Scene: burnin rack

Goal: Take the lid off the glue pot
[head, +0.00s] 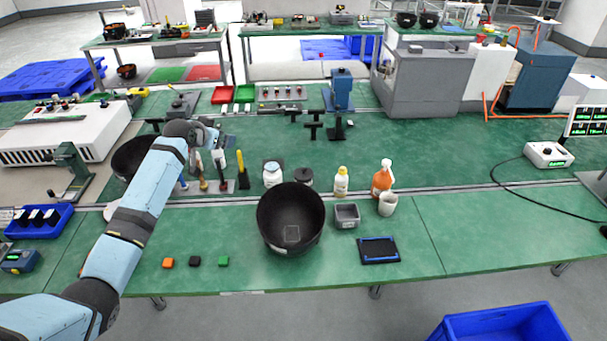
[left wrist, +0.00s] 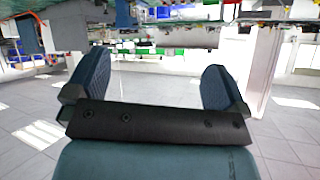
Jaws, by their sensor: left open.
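A white jar (head: 272,175) with a pale lid stands upright on the green bench, behind the large black bowl; it looks like the glue pot, its lid on top. A small dark round pot (head: 304,178) stands just right of it, so I cannot be fully sure which is the glue pot. My left gripper (left wrist: 156,66) is open and empty in the left wrist view, its two blue fingers wide apart. In the head view my left arm reaches up over the bench, its hand left of and beyond the white jar, touching neither pot. My right gripper is not in view.
The large black bowl (head: 290,218) stands in front of the jar. A yellow-capped bottle (head: 341,182), an orange spray bottle (head: 382,178) and a grey bin (head: 346,216) are to the right. Upright tools, including a yellow-handled one (head: 241,170), stand left of the jar. The right bench is mostly clear.

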